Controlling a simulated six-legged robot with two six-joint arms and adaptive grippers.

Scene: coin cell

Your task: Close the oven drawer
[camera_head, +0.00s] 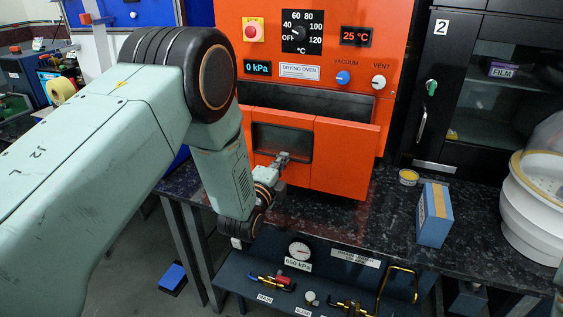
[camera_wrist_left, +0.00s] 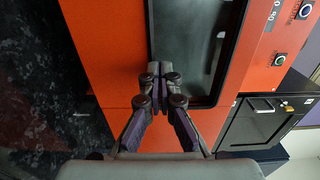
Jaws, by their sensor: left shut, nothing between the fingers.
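The orange drying oven (camera_head: 325,70) stands on a dark speckled bench. Its drawer (camera_head: 345,155) has an orange front with a dark window (camera_head: 270,138). The drawer front stands out from the oven body, and a dark opening shows above and behind its top edge. My left gripper (camera_head: 283,158) is at the drawer front, by the lower right of the window. In the left wrist view, the shut, empty fingers (camera_wrist_left: 160,72) lie over the dark window (camera_wrist_left: 195,45) and orange front (camera_wrist_left: 110,50). I cannot tell whether the fingertips touch it. My right gripper is out of view.
A blue box (camera_head: 434,215) and a small yellow-rimmed tin (camera_head: 408,177) stand on the bench (camera_head: 350,215) right of the oven. A white round vessel (camera_head: 530,200) is at the far right. A black cabinet (camera_head: 480,90) stands behind. A gauge and valves sit below.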

